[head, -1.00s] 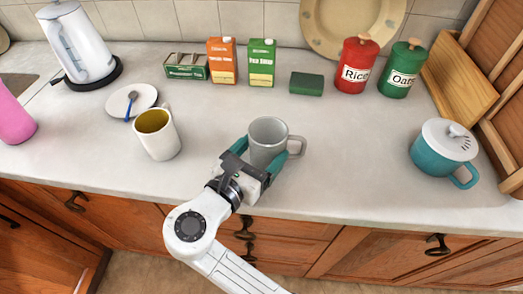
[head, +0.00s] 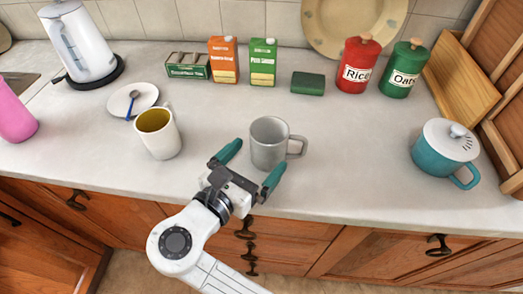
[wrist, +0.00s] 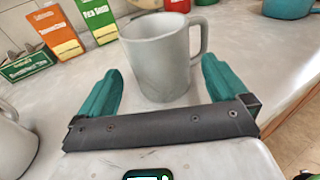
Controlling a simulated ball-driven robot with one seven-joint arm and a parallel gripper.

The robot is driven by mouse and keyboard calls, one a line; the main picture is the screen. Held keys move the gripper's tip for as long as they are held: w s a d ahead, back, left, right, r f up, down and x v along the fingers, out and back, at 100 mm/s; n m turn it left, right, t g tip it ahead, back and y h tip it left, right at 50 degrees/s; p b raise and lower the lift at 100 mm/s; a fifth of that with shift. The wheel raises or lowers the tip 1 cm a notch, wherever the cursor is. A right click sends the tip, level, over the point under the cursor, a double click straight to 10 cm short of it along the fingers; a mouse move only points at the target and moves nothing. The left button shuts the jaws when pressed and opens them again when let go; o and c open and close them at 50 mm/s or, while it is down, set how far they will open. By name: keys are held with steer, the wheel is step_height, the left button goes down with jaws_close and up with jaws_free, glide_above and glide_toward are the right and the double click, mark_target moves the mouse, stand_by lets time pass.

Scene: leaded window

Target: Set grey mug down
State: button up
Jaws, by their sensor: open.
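The grey mug (head: 268,145) stands upright on the counter near its front edge, with its handle toward the right. It also shows in the wrist view (wrist: 160,62), just beyond the fingers. My gripper (head: 250,166) is open, with one teal finger to the left of the mug and one to the front right. In the wrist view my gripper (wrist: 162,88) has a clear gap between each finger and the mug.
A white mug (head: 158,134) stands to the left, near a saucer with a spoon (head: 131,99). A teal lidded pot (head: 443,150) is at the right. Cartons, a green sponge (head: 306,83) and red and green canisters stand at the back. The counter right of the grey mug is clear.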

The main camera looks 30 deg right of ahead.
steer(key=f+v, duration=0.1)
steer(key=v, duration=0.7)
steer(key=shift+s+a+r, duration=0.25)
steer(key=shift+a+r, duration=0.15)
steer(key=shift+r, duration=0.1)
